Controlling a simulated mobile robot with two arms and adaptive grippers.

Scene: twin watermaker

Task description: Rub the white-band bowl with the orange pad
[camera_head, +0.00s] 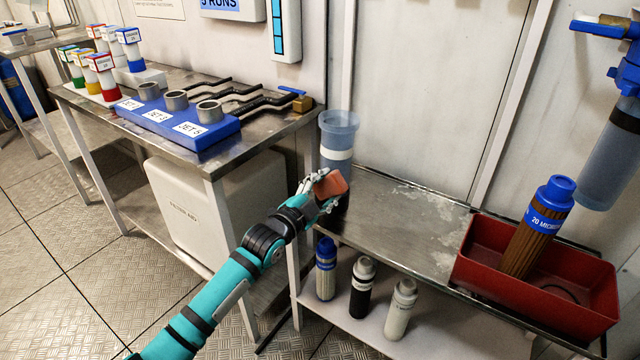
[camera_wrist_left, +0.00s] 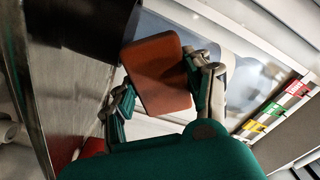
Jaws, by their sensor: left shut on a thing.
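The white-band bowl (camera_head: 339,131) is a translucent blue cup with a white band and a dark lower part. It stands upright at the left end of the low metal bench. My left gripper (camera_head: 322,190) is shut on the orange pad (camera_head: 331,184), in front of the bowl's lower part and hiding some of it. In the left wrist view the pad (camera_wrist_left: 157,72) sits between the fingers, with the bowl's dark part (camera_wrist_left: 88,24) behind it. I cannot tell whether the pad touches the bowl. My right gripper is not in view.
A red tray (camera_head: 480,249) with a brown filter cartridge (camera_head: 535,233) stands on the bench's right. A black-banded housing (camera_head: 603,150) hangs above. Several small cartridges stand on the shelf below. The blue jet block (camera_head: 178,122) is on the left table. The bench middle is clear.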

